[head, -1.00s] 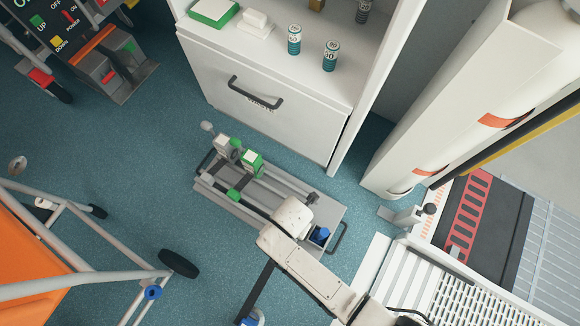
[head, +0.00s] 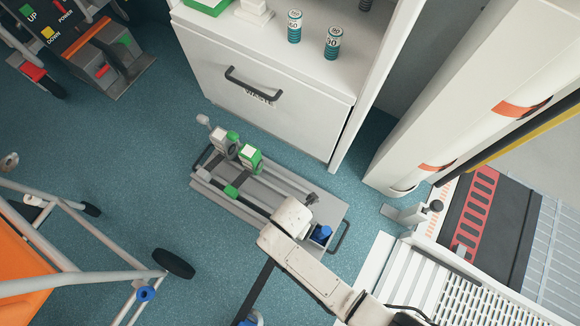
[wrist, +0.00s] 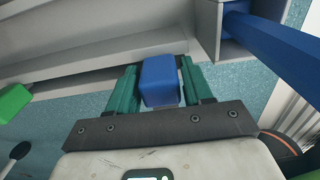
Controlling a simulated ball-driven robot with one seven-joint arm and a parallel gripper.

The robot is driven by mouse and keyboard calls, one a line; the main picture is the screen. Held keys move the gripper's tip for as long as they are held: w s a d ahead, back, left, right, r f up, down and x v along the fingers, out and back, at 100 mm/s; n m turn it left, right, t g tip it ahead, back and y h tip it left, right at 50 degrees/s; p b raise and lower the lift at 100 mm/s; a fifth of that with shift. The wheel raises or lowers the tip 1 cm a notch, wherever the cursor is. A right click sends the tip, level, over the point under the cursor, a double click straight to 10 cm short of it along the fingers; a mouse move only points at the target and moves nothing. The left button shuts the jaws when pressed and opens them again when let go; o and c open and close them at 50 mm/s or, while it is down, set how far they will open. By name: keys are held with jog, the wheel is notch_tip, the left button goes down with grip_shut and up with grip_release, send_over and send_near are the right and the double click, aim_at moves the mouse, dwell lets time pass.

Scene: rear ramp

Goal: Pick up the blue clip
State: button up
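A blue clip (wrist: 160,82), seen as a rounded block, sits between the two teal fingers of my gripper (wrist: 159,75) in the wrist view. The fingers lie against both its sides, so my gripper looks shut on it. It is over or close to the grey rail bench; I cannot tell whether it touches it. In the head view my own wrist hides the clip and the fingers. A second blue piece (head: 321,233) lies in a compartment at the bench's right end. It shows as a long blue bar (wrist: 270,35) at the wrist view's upper right.
The grey bench (head: 215,200) stands on the blue floor. It carries a green clip (head: 232,192) and two green-and-grey fittings (head: 248,158). A white cabinet (head: 265,90) stands behind, a ramp (head: 490,225) lies right, and a wheeled orange frame (head: 25,270) is at left.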

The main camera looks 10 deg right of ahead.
jog(key=c, duration=0.7)
jog(key=shift+r, duration=0.1)
jog(key=shift+r+p, duration=0.45)
jog(key=shift+r, duration=0.1)
notch_tip(320, 180, up, 3)
jog(key=shift+f+p, duration=0.2)
jog(key=shift+p, duration=0.6)
jog(key=s+d+r+p, duration=0.2)
jog(key=s+r+p, duration=0.2)
jog(key=s, duration=0.2)
jog(key=s+d+r+p, duration=0.3)
jog(key=s+r+p, duration=0.1)
jog(key=s, duration=0.3)
jog(key=shift+r+p, duration=0.3)
jog(key=shift+r, duration=0.3)
jog(key=shift+r, duration=0.15)
